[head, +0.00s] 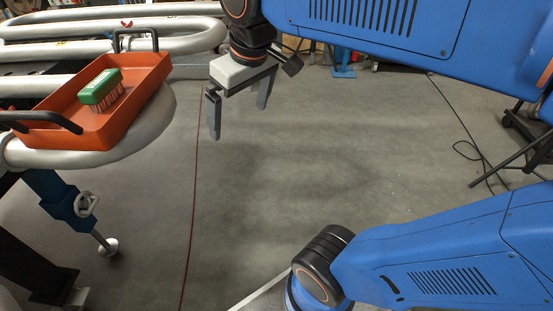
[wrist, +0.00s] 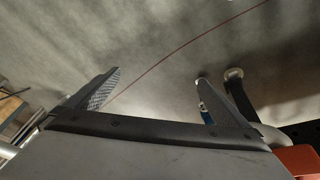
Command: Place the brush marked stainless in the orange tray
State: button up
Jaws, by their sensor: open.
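The orange tray (head: 62,136) with black handles rests on the silver coil pipes at the left in the head view. A brush with a green back (head: 100,90) and bristles facing down lies inside the tray; I cannot read any marking on it. A corner of the tray (wrist: 298,160) shows at the lower right of the wrist view. My gripper (head: 238,112) is open and empty, to the right of the tray and over the floor. Its two fingers (wrist: 160,95) are spread apart in the wrist view, with nothing between them.
Silver serpentine pipes (head: 150,135) run under and behind the tray. A blue support stand (head: 70,203) stands below them. A thin red line (head: 194,190) crosses the grey floor. The floor (head: 300,160) in the middle is clear. A dark cable (head: 470,152) lies at the right.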

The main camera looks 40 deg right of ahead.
jog(key=s+d+f+m+t, duration=0.1)
jog(key=s+d+f+m, duration=0.1)
jog(key=s+d+f, duration=0.2)
jog(key=s+f, duration=0.3)
jog(key=f, duration=0.4)
jog(key=shift+d+f+m+h, duration=0.25)
jog(key=shift+f+m+h, duration=0.05)
jog(key=shift+m, duration=0.1)
dwell(0.4)
